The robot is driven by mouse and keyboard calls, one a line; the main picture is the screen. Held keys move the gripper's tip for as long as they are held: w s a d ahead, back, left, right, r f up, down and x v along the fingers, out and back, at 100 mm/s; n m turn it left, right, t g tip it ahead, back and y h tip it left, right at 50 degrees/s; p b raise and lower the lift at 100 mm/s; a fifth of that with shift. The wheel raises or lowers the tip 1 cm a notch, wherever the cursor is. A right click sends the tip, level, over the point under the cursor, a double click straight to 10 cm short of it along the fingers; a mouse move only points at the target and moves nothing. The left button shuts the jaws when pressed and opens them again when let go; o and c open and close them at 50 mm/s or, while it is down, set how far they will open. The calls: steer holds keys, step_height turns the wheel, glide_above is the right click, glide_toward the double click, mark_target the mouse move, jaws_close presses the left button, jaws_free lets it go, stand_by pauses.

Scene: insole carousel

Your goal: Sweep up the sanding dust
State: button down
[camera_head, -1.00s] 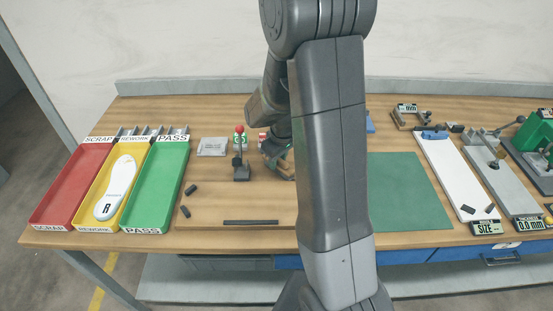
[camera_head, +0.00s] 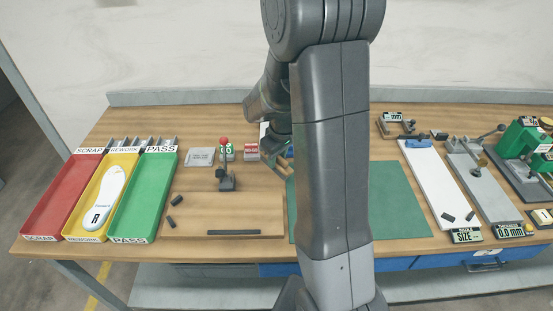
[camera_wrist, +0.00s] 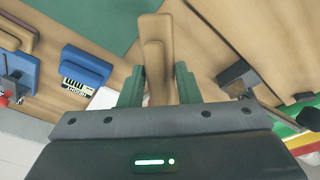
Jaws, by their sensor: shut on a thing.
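My gripper (camera_wrist: 158,85) has green fingers shut on a tan wooden piece, seemingly a brush handle (camera_wrist: 155,55), in the wrist view. The far end of the held thing is not clear. In the head view my gripper (camera_head: 284,155) is mostly hidden behind my own arm, above the bench near the right edge of the wooden board (camera_head: 235,205) and the green mat (camera_head: 395,205). I cannot make out any sanding dust. Short dark pieces (camera_head: 174,200) and a long dark strip (camera_head: 233,232) lie on the board.
Red (camera_head: 60,195), yellow (camera_head: 82,225) and green (camera_head: 145,200) trays stand at left; a white insole (camera_head: 108,195) lies in the yellow one. A small red-topped stand (camera_head: 227,180) is left of my gripper. Gauges and a white plate (camera_head: 432,180) occupy the right.

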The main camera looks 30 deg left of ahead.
steer(key=shift+a+r+p, duration=0.1)
steer(key=shift+r+p, duration=0.55)
steer(key=shift+r, duration=0.75)
